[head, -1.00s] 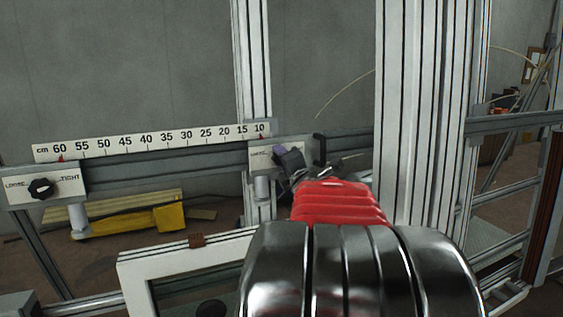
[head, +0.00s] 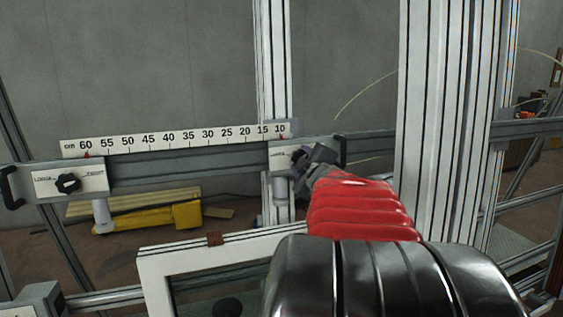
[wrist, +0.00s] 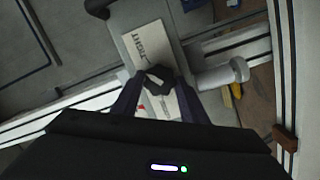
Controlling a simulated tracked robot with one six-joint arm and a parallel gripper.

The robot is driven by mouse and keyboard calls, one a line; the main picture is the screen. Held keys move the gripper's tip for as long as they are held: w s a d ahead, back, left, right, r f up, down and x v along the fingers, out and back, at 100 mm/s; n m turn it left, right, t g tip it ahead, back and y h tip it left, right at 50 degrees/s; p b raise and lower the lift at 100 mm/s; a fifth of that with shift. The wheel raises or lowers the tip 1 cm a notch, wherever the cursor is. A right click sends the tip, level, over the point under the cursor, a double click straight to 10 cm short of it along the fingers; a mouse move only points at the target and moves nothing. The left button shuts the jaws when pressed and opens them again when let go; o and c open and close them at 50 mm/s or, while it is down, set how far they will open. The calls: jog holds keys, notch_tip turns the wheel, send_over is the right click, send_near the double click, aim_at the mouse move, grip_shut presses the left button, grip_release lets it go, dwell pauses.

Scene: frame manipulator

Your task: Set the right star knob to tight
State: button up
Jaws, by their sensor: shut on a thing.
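The right star knob (wrist: 158,80) is dark and sits on a white label plate in the wrist view, between my two fingers. The printed word TIGHT shows on that plate (wrist: 144,42). In the head view the right plate (head: 279,158) is below the low end of the scale, and my gripper (head: 303,165) partly covers its knob and lettering. My gripper (wrist: 156,98) is shut on the right star knob. The left star knob (head: 68,183) is black, on its own plate marked LOOSE and TIGHT, away from my gripper.
A ruler scale (head: 180,141) in cm runs along the horizontal rail (head: 190,166). Black handles (head: 10,188) and (head: 341,150) stick out at the carriages. A tall aluminium post (head: 440,120) stands right of my gripper. A white-framed panel (head: 155,265) is below.

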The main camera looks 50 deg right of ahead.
jog(key=shift+f+m+y, duration=0.15)
jog(key=shift+m+y, duration=0.15)
jog(key=shift+m, duration=1.8)
jog(key=shift+f, duration=0.1)
jog(key=o, duration=1)
jog(key=shift+o, duration=0.2)
jog(key=shift+r, duration=0.25)
